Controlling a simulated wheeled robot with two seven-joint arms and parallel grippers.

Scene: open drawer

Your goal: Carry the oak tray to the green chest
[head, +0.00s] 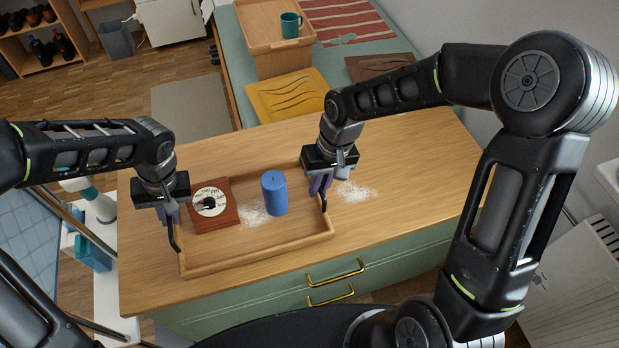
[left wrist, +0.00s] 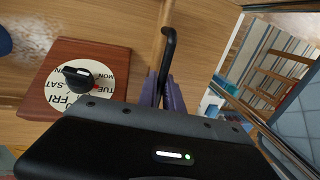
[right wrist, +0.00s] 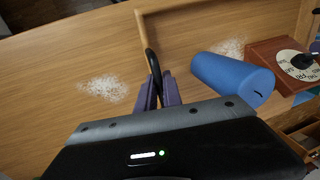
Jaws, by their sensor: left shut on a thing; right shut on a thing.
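The oak tray (head: 262,252) is low and rimmed, with a black handle at each end. It lies on or just above the wooden top (head: 410,170) of the green chest (head: 290,296); I cannot tell if it touches. My left gripper (head: 170,214) is shut on the left handle, which also shows in the left wrist view (left wrist: 168,45). My right gripper (head: 319,184) is shut on the right handle, also seen in the right wrist view (right wrist: 151,65). A blue candle (head: 274,194) stands upright within the tray's outline, beside a brown block with a white weekday dial (head: 210,203).
White grainy patches mark the area by the candle (head: 251,214) and the chest top right of the tray (head: 356,191). Behind stands a teal surface with a yellow board (head: 286,94), another wooden tray (head: 258,30) and a teal mug (head: 291,25).

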